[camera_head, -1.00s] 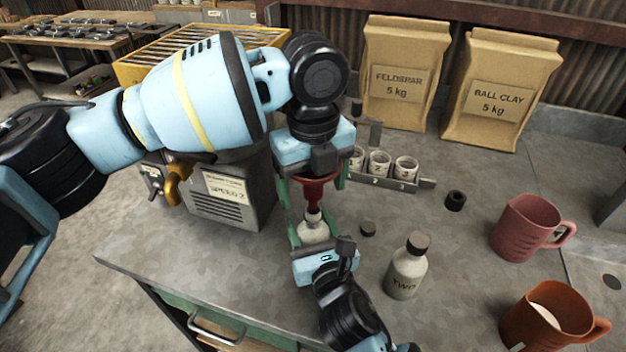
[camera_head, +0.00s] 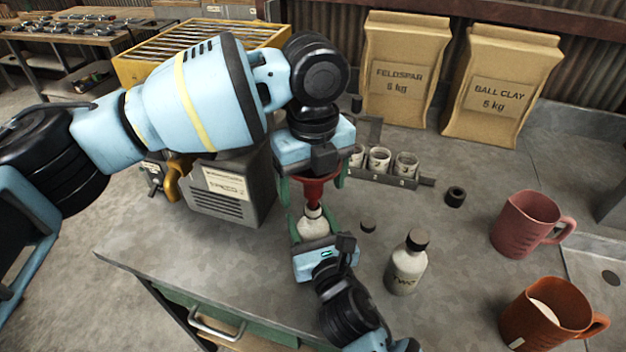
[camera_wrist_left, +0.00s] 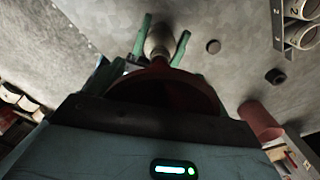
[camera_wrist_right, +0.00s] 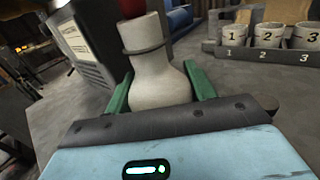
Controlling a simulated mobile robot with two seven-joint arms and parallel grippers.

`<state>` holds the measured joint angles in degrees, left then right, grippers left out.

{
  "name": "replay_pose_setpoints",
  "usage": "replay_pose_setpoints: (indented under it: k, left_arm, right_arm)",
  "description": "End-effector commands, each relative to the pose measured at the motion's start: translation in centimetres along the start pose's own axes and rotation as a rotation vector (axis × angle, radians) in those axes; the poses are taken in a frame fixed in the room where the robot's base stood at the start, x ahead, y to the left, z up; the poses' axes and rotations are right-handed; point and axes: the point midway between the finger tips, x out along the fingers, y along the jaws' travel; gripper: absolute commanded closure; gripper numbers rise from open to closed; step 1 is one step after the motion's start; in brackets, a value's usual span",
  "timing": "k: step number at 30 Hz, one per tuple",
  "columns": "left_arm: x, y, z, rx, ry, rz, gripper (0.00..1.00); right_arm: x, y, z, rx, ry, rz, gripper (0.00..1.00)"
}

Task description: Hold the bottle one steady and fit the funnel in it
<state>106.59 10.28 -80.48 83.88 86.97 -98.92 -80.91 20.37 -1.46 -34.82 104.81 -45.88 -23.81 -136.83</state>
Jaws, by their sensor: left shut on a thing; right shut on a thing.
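A red funnel (camera_head: 313,190) is in my left gripper (camera_head: 312,182), which is shut on it above the bottle. It also shows in the left wrist view (camera_wrist_left: 165,85). Bottle one (camera_head: 313,225), pale and upright, stands on the table in my right gripper (camera_head: 312,236), whose green fingers are shut around its body. In the right wrist view the bottle (camera_wrist_right: 155,75) has a dark ring at its neck, and a bit of red funnel (camera_wrist_right: 131,8) shows at its mouth. The spout meets the bottle's mouth; how deep it sits cannot be told.
A capped bottle marked TWO (camera_head: 407,264) stands to the right. A dark cap (camera_head: 368,226) and a dark ring (camera_head: 455,196) lie nearby. A rack of numbered cups (camera_head: 380,165) is behind. A pink mug (camera_head: 525,225) and an orange mug (camera_head: 548,318) stand at right. A grey machine (camera_head: 232,190) is at left.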

Motion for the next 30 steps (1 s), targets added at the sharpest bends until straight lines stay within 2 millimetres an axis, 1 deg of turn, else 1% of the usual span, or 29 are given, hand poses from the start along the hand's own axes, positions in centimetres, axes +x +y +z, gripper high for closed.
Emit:
replay_pose_setpoints:
  k: [30]
  left_arm:
    - [1.3, 0.0, 0.0, 0.0, 0.0, -0.001, 0.42]
  right_arm:
    - [0.0, 0.0, 0.0, 0.0, 0.0, 0.0, 0.68]
